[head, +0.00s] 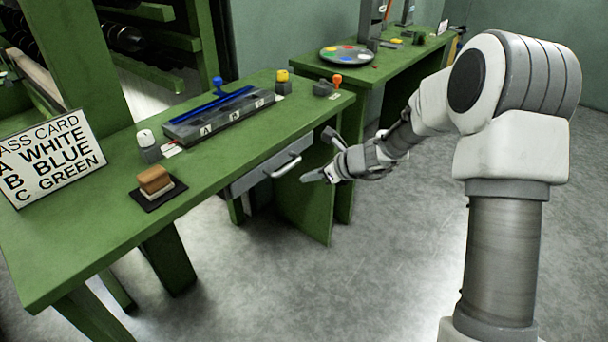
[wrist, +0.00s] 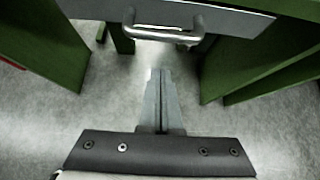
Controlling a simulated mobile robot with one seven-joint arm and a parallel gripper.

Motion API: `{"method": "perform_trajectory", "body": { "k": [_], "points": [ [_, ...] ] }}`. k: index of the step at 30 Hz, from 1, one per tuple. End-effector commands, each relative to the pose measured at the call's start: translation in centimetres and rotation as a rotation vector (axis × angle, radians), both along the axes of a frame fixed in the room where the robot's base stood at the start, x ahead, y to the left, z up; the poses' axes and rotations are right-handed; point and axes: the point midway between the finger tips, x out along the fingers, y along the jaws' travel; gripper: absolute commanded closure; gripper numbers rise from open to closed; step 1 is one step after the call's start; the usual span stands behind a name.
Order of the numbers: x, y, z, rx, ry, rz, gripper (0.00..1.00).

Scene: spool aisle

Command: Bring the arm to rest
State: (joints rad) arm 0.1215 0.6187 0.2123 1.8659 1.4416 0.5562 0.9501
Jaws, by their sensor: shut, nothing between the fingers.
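My gripper (head: 314,176) hangs in the air in front of the green bench (head: 95,238), just off its drawer (head: 262,178). In the wrist view my gripper's fingers (wrist: 159,78) are together with nothing between them. They point toward the drawer's metal handle (wrist: 165,32), with a gap of floor showing between. The handle also shows in the head view (head: 287,166), apart from the fingers. The drawer looks shut. My arm reaches left from the column, bent and low.
The bench holds a class card (head: 52,160), a brown-topped block on a dark mat (head: 148,203), a grey tray with a blue tool (head: 222,118) and small coloured-top items. A second bench (head: 385,68) with a round palette (head: 347,55) stands behind. Grey floor (head: 390,270) is clear in front.

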Motion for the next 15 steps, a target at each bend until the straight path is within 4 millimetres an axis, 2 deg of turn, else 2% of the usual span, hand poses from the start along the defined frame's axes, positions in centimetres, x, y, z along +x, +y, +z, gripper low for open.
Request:
{"method": "perform_trajectory", "body": {
  "k": [1, 6, 15],
  "points": [
    [-0.4, -0.9, 1.2, -0.001, -0.002, -0.004, 1.00],
    [-2.3, -3.5, 3.8, -0.002, -0.001, -0.004, 1.00],
    [-4.2, -6.1, 6.2, -0.001, 0.001, -0.001, 1.00]
  ]
}}
